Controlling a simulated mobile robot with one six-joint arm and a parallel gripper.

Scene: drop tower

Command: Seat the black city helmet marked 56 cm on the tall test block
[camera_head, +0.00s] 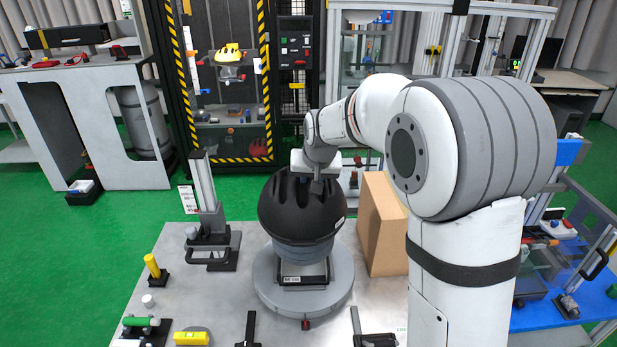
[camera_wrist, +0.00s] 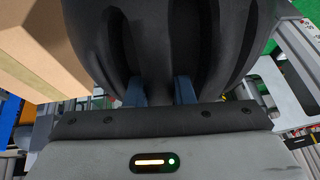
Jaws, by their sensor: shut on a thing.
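My gripper (camera_head: 318,183) is at the helmet's far top edge. In the wrist view the helmet (camera_wrist: 160,40) fills the upper middle, and my gripper's blue fingers (camera_wrist: 160,92) are shut on its shell between the vents. The 56 cm mark cannot be read. A small label on the block's front is too small to read with certainty.
A cardboard box (camera_head: 382,225) stands close to the right of the helmet. A grey upright gauge (camera_head: 208,215) stands to the left. A yellow cylinder (camera_head: 152,266), a yellow level (camera_head: 191,338) and black clamps (camera_head: 250,330) lie around the table. The drop tower (camera_head: 225,75) is behind.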

